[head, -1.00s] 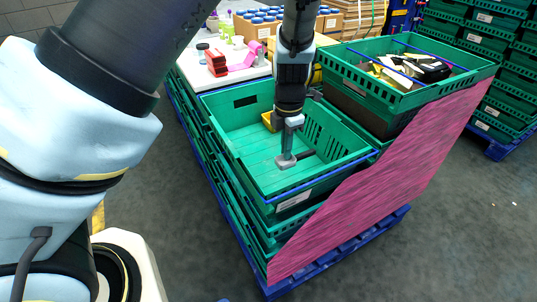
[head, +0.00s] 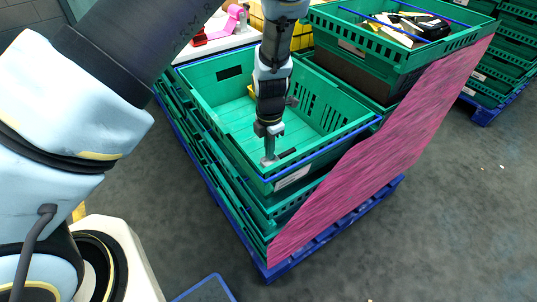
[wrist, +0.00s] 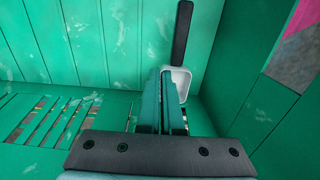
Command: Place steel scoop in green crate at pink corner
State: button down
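The steel scoop (head: 267,161) has a light grey bowl and a dark handle (wrist: 182,32). It is low inside the green crate (head: 215,110), in the near corner beside the pink sheet (head: 345,185). My gripper (head: 270,150) reaches down into the crate. In the wrist view its fingers (wrist: 162,78) are close together at the edge of the scoop bowl (wrist: 181,80) and partly hide it. They appear shut on the bowl's edge. I cannot tell whether the scoop touches the crate floor.
Crate walls rise close around my gripper. A fuller green crate (head: 380,52) stands higher at the right. A white table (head: 215,45) is behind. The crate's middle floor is clear.

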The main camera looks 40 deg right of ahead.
aim_at(269, 161)
jog(key=shift+f+p, duration=0.35)
jog(key=shift+f, duration=1.85)
jog(key=shift+f, duration=0.15)
jog(key=c, duration=1.1)
grip_release()
notch_tip(269, 161, up, 12)
jog(key=shift+r+b, duration=0.15)
jog(key=shift+b, duration=0.85)
jog(key=shift+r, duration=0.1)
